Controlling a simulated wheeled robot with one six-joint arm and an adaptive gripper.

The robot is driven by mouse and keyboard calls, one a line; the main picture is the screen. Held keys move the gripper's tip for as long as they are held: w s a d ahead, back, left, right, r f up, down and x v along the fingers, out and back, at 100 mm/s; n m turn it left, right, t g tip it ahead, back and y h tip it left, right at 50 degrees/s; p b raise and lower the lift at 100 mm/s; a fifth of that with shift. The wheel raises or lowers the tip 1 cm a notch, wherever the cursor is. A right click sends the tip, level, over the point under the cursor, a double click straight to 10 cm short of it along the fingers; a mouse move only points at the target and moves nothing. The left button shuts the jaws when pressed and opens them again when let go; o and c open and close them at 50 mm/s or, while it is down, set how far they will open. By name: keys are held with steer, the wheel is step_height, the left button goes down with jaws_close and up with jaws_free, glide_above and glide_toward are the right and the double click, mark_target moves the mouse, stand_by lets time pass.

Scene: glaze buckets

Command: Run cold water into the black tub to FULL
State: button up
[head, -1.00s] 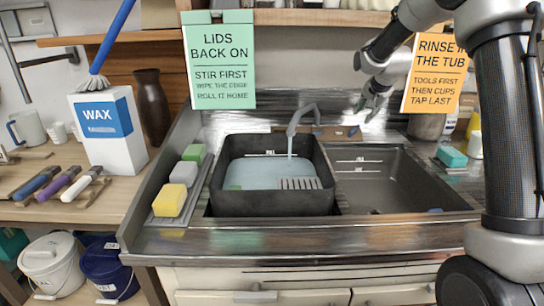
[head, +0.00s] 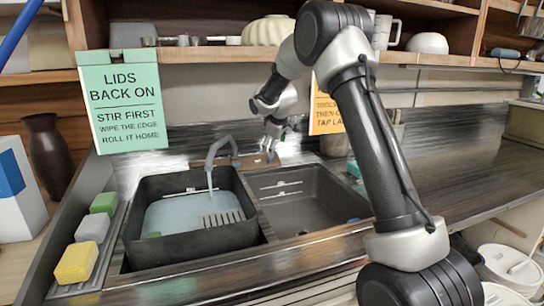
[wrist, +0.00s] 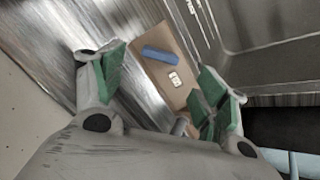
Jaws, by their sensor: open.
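The black tub (head: 190,240) stands in the left side of the sink. Pale blue water (head: 185,214) fills part of it, its surface below the rim and near a white mark line (head: 186,191) on the back wall. The mark's lettering is too small to read. The grey tap (head: 216,150) runs a thin stream into the tub. My gripper (head: 270,150) is open over the wooden tap plate (head: 256,160) behind the sink. In the wrist view my gripper's green-padded fingers (wrist: 165,92) are apart, with a blue handle (wrist: 161,55) and white label on the plate beyond them.
The right basin (head: 305,205) is empty but for a small blue item at its edge. Sponges (head: 78,262) sit on a rack left of the tub. A green sign (head: 123,105) hangs at left, an orange sign (head: 325,108) behind my arm. The counter at right is largely clear.

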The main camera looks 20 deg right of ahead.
steer(key=x, duration=0.7)
steer(key=shift+f, duration=0.1)
steer(key=c, duration=1)
